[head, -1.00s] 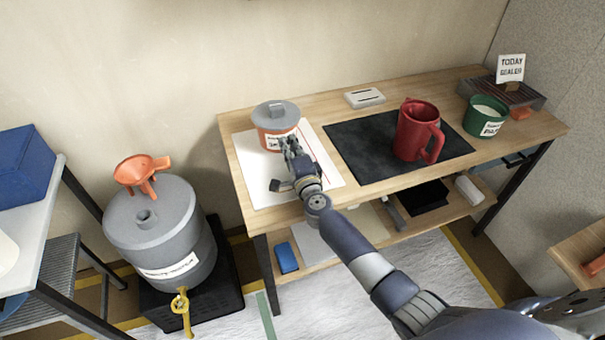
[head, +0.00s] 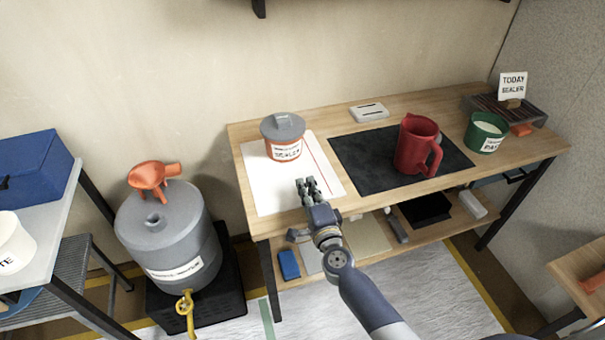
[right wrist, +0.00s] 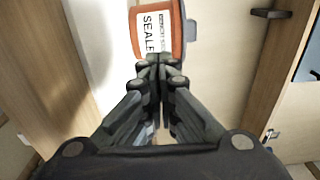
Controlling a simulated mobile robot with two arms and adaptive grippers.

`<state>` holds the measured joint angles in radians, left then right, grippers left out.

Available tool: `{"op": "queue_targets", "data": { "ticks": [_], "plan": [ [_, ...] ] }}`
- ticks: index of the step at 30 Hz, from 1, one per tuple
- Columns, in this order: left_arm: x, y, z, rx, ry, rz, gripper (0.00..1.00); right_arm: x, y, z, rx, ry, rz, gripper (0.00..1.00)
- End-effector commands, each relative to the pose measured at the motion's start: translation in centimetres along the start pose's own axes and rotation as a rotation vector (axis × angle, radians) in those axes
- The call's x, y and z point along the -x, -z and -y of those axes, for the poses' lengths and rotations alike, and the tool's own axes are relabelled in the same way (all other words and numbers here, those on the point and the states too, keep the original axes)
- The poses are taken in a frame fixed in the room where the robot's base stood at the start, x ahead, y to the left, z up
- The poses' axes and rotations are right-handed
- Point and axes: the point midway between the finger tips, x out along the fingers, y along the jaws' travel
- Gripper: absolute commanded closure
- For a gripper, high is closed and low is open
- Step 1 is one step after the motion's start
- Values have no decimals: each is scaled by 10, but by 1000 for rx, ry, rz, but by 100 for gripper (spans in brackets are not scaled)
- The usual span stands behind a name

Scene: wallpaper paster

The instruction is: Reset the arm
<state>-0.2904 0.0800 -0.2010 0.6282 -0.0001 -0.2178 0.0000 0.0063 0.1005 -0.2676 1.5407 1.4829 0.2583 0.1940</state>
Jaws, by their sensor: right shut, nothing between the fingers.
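My right gripper (head: 307,187) is shut and empty over the front part of the white sheet on the wooden bench. It also shows in the right wrist view (right wrist: 160,62), its fingertips together. An orange sealer pot (head: 286,151) with a grey lid (head: 283,127) stands upright on the white sheet, beyond the fingertips and apart from them in the head view. In the right wrist view the pot (right wrist: 155,32) with its label lies just past the fingertips. My left gripper is not in view.
A red jug (head: 413,150) stands on a black mat (head: 350,165); a green pot (head: 484,132) is to its right. A grey drum (head: 168,235) with an orange funnel (head: 153,176) stands left of the bench (head: 245,195). A blue bin (head: 30,170) is far left.

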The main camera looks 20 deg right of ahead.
Motion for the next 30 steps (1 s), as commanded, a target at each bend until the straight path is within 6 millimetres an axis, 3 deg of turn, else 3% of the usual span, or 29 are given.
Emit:
{"op": "queue_targets", "data": {
  "ticks": [11, 14, 17, 21, 24, 27, 30],
  "plan": [
    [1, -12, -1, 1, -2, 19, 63, 15, -2, 1, 9, 3, 11, 100],
    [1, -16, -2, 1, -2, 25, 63, 22, -16, 8, 60, 13, 75, 100],
    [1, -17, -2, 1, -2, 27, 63, 40, -46, 17, 176, 28, 206, 100],
    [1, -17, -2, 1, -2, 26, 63, 82, -90, 17, 418, 19, 439, 100],
    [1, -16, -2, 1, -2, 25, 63, 118, -110, 6, 604, -21, 590, 100],
    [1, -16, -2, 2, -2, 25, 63, 154, -115, -12, 792, -94, 724, 100],
    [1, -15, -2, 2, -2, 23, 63, 192, -106, -32, 974, -201, 839, 100]
  ]
}}
